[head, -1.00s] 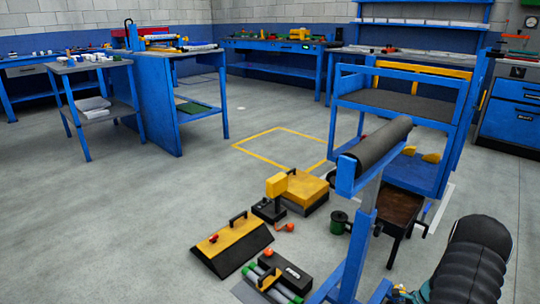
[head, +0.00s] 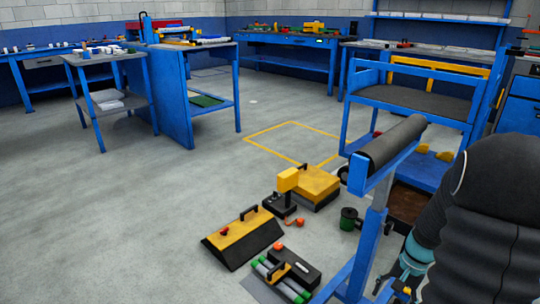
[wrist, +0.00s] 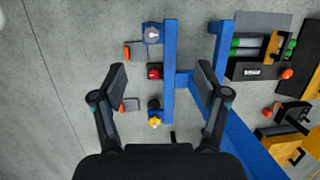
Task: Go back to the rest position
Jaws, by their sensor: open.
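My gripper (wrist: 160,95) is open and empty in the wrist view, its two dark fingers spread apart. It hangs above a blue frame (wrist: 169,70) that carries several small fittings, one of them a red one (wrist: 155,72). In the head view my dark arm fills the lower right, and the gripper's fingers do not show there. A blue roller stand (head: 372,200) with a dark roller (head: 395,143) stands just left of my arm.
A yellow-and-black wedge (head: 243,238), a yellow box (head: 314,185) and a tool tray (head: 285,270) lie on the floor left of the stand. A blue rack (head: 410,100) stands behind it. The grey floor (head: 120,220) at left is clear.

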